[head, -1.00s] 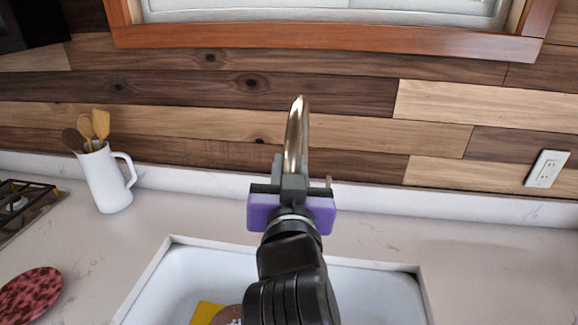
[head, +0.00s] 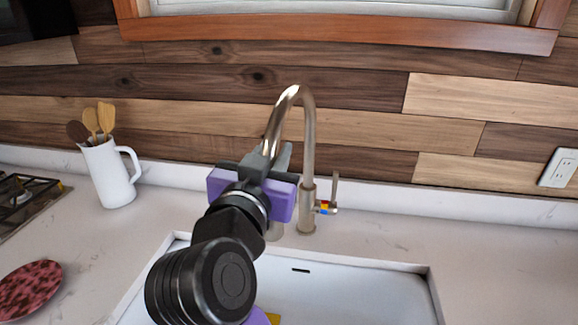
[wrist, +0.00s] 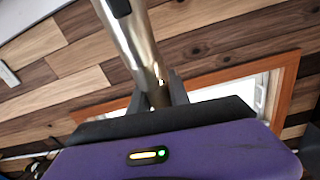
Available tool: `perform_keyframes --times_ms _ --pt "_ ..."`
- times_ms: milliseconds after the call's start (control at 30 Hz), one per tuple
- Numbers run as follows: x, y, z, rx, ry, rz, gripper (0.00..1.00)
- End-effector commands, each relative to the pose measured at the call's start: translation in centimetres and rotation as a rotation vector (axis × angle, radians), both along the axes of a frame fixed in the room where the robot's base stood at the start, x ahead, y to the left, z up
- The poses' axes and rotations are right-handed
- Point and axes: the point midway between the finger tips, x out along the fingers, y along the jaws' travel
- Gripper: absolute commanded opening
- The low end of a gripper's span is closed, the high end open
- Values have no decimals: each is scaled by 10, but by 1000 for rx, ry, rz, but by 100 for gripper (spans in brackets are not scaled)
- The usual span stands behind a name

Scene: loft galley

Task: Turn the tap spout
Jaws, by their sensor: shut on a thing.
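The tap (head: 308,160) is a brushed metal gooseneck standing on the counter behind the sink. Its spout (head: 279,120) arches over to the left and toward me, with its lower end hidden behind my gripper. My gripper (head: 270,160), with a purple body, is shut on the spout. In the wrist view the spout (wrist: 132,45) runs down between the two grey fingers (wrist: 158,95). The tap's side handle (head: 335,190) points up on the right of the base, with a small coloured mark beside it.
The white sink (head: 350,295) lies in front of the tap, with something yellow partly hidden in it. A white jug (head: 108,175) with wooden utensils, a red patterned plate (head: 28,290) and a stove are at left. The counter (head: 490,260) at right is clear.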

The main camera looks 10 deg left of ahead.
Motion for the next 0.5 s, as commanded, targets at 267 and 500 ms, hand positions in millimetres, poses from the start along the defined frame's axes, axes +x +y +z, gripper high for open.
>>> perform_keyframes --times_ms 267,500 --pt "12 34 -5 11 -6 -155 0" --pt "24 53 -3 45 -20 -158 0"
